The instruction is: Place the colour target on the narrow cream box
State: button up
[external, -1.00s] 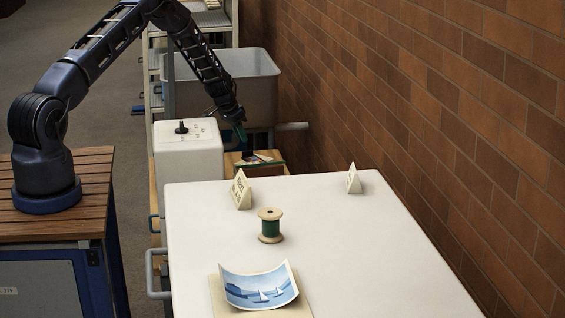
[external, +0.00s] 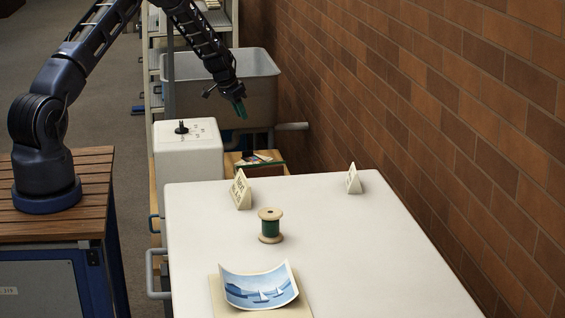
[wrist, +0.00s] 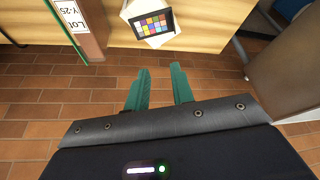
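The colour target (wrist: 153,24), a dark card with coloured patches, lies at the top of the wrist view. It lies on a pale cream piece (wrist: 133,8) that looks like the narrow box; its height and full outline cannot be told. In the external view the target is small on the low wooden surface behind the white table. My gripper (wrist: 160,87) has its green fingers apart with nothing between them, clear of the target. In the external view my gripper (external: 240,109) hangs above that wooden surface.
A white box with a black knob (external: 189,150) stands left of the low wooden surface (external: 233,160). A grey bin (external: 255,85) is behind it. The white table (external: 340,250) bears a spool (external: 270,226), a curved boat picture (external: 262,290) and two small signs. A brick wall is right.

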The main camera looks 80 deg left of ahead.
jog(key=w+d+r+m, duration=0.1)
jog(key=w+d+r, duration=0.1)
jog(key=d+r, duration=1.2)
jog(key=w+d+r+m, duration=0.1)
jog(key=w+d+r, duration=0.1)
jog(key=d+r, duration=1.25)
jog(key=s+d+r+h, duration=0.1)
jog(key=s+d+r, duration=0.25)
jog(key=d, duration=0.25)
jog(key=s+d+r, duration=0.2)
jog(key=d+r, duration=0.2)
jog(key=d, duration=0.3)
jog(key=s+d+r+m, duration=0.1)
jog(key=s+d+r, duration=0.2)
jog(key=s+d, duration=0.45)
jog(key=s+d+r+m, duration=0.1)
jog(key=s+d+r, duration=0.3)
jog(key=s+d, duration=0.4)
jog(key=s+d+f, duration=0.1)
jog(key=s+d, duration=0.4)
jog(key=s, duration=0.4)
jog(key=s+d+f, duration=0.1)
jog(key=s+d, duration=0.4)
jog(key=s, duration=0.4)
jog(key=shift+f+h, duration=0.3)
